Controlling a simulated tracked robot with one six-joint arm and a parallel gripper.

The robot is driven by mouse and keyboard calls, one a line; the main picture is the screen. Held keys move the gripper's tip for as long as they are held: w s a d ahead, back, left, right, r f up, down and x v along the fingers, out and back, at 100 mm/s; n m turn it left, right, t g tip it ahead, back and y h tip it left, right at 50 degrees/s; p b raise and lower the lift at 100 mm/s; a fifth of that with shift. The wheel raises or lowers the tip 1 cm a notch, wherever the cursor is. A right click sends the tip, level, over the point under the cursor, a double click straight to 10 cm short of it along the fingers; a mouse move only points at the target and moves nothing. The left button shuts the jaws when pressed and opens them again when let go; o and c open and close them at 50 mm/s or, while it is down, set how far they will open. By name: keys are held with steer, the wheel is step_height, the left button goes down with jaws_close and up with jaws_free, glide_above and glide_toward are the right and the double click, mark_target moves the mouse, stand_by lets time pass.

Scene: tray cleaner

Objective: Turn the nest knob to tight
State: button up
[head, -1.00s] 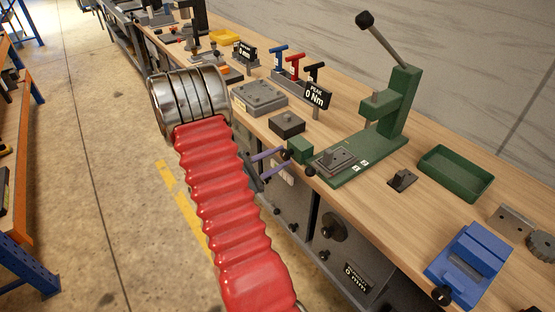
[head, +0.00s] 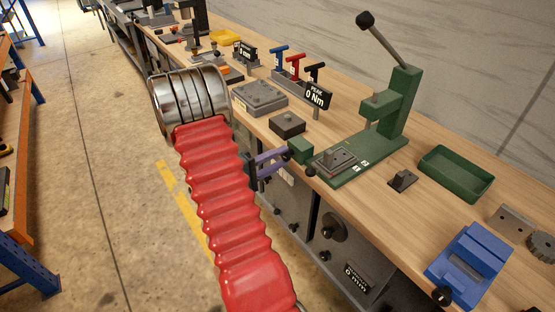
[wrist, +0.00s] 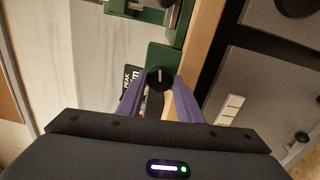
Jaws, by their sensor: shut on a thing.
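The nest knob is a small round black knob (wrist: 160,79) with a pale pointer line, on the front of a green block (head: 301,150) at the near end of the green press (head: 345,170). In the wrist view its pointer line stands roughly upright in the picture. My gripper (wrist: 160,84) has purple fingers on either side of the knob, shut on it. In the head view my gripper (head: 284,157) reaches in from the left at the bench's front edge, and the fingers partly hide the knob. No tight or loose marking is readable.
A second black knob (head: 311,171) sits close by on the bench front. A small dark block (head: 287,124) and a grey plate (head: 259,96) lie left of the press. A green tray (head: 455,173) and blue fixture (head: 467,252) are to the right. The aisle floor is clear.

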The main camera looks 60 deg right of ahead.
steer(key=shift+m, duration=0.9)
steer(key=shift+f, duration=0.1)
steer(key=o, duration=1)
steer(key=shift+o, duration=0.2)
steer(key=shift+a, duration=0.1)
steer(key=v, duration=1.3)
steer(key=shift+w+a, duration=0.2)
steer(key=shift+a, duration=0.05)
